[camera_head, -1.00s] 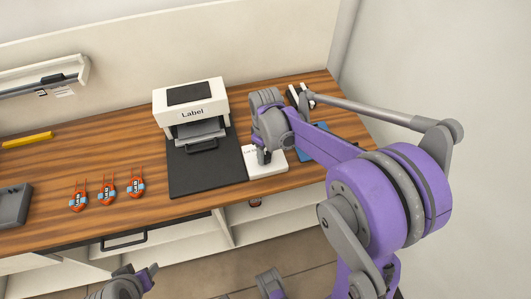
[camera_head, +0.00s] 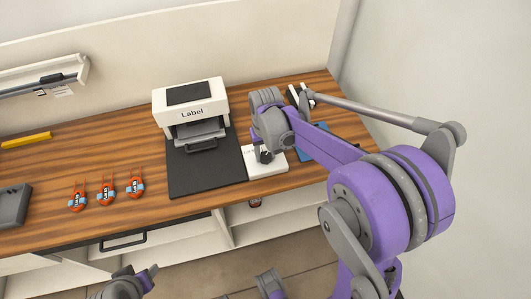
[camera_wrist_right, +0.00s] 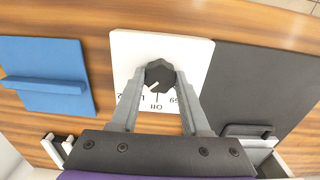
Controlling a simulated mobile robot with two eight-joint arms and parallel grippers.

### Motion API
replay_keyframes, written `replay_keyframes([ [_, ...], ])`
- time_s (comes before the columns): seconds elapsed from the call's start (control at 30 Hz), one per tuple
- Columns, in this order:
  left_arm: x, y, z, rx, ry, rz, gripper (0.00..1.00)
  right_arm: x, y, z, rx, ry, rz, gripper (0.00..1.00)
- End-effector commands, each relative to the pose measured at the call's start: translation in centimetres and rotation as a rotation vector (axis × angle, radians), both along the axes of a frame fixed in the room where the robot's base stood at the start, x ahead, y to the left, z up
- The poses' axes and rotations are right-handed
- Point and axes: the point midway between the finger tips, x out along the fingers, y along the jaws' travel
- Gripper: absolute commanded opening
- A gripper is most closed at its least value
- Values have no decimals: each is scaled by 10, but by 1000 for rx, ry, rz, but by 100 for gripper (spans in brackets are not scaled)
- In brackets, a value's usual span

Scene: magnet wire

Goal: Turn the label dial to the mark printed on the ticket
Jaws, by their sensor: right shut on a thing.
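The label dial (camera_wrist_right: 158,75) is a black knob on a white plate (camera_wrist_right: 191,50); the plate also shows in the head view (camera_head: 266,169). My right gripper (camera_wrist_right: 161,73) is shut on the dial, one finger on each side. The dial's white pointer line slants to the lower left in the wrist view, left of the upside-down "Off" mark. Other printed marks are partly hidden by the fingers. I cannot make out a ticket with a readable mark. Grey and purple parts of mine show at the head view's bottom edge; the left gripper's jaws are not clear there.
The white label machine (camera_head: 188,100) stands on a black mat (camera_head: 205,177) beside the plate. A blue holder (camera_wrist_right: 42,92) lies on the plate's other side. Several orange items (camera_head: 106,189) lie on the wooden counter, with bare wood around them.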

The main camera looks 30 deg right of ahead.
Motion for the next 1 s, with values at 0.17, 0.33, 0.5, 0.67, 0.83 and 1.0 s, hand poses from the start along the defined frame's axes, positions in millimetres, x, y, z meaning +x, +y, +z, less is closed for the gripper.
replay_keyframes([
  [0.17,0,0,0,0,0,0,50,0,0,0,0,0,-21,0],
  [0.33,0,0,0,0,0,0,50,0,0,0,0,0,-24,0],
  [0.5,0,0,0,0,0,0,50,0,0,0,0,0,-24,0],
  [0.67,0,0,0,0,0,0,50,0,0,0,0,0,-23,71],
  [0.83,0,0,0,0,0,0,50,0,0,0,0,0,-22,76],
  [1.0,0,0,0,0,0,0,50,0,0,2,0,0,-22,76],
])
